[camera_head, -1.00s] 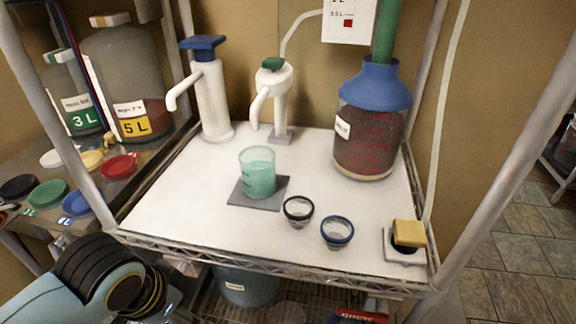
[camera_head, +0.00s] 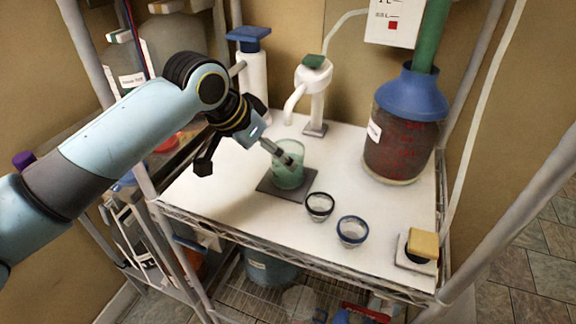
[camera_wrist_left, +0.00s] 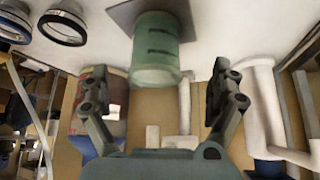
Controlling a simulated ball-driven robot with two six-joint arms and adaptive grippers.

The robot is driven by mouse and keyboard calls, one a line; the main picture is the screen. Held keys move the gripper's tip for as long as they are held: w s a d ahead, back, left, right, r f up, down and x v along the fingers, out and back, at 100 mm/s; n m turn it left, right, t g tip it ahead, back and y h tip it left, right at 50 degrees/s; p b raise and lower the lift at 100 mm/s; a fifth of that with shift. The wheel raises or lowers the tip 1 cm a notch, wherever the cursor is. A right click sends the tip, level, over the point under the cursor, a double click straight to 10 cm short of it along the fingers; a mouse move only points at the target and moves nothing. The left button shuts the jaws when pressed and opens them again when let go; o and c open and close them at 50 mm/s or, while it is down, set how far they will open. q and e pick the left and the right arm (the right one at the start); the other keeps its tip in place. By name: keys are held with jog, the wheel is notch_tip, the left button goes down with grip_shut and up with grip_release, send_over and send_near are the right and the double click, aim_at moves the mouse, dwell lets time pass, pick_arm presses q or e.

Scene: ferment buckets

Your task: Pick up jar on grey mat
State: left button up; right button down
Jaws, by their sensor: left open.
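A translucent green jar (camera_head: 288,177) stands upright on the grey mat (camera_head: 311,176) on the white shelf. My left gripper (camera_head: 288,157) comes in from the left and overlaps the jar's upper part in the head view. In the left wrist view the jar (camera_wrist_left: 156,52) lies between the two spread fingers of my left gripper (camera_wrist_left: 158,84), with a gap on each side. The fingers are open and hold nothing. The wrist view is turned over, with the mat (camera_wrist_left: 140,10) at the top. My right gripper is not in view.
Two small glass bowls, black-rimmed (camera_head: 319,206) and blue-rimmed (camera_head: 352,231), stand right of the mat. A white pump with a green top (camera_head: 313,85) and a blue-topped one (camera_head: 252,70) stand behind. A large red-filled jug (camera_head: 403,140) is at back right. A yellow sponge (camera_head: 423,244) sits at front right.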

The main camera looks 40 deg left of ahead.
pick_arm(q)
jog(key=x, duration=0.8)
jog(key=shift+w+d+f+p, duration=0.15)
jog(key=shift+d+f+p, duration=0.15)
jog(key=shift+f+p, duration=0.05)
jog(key=c, duration=1.4)
jog(key=shift+c, duration=0.4)
jog(key=shift+r, duration=0.15)
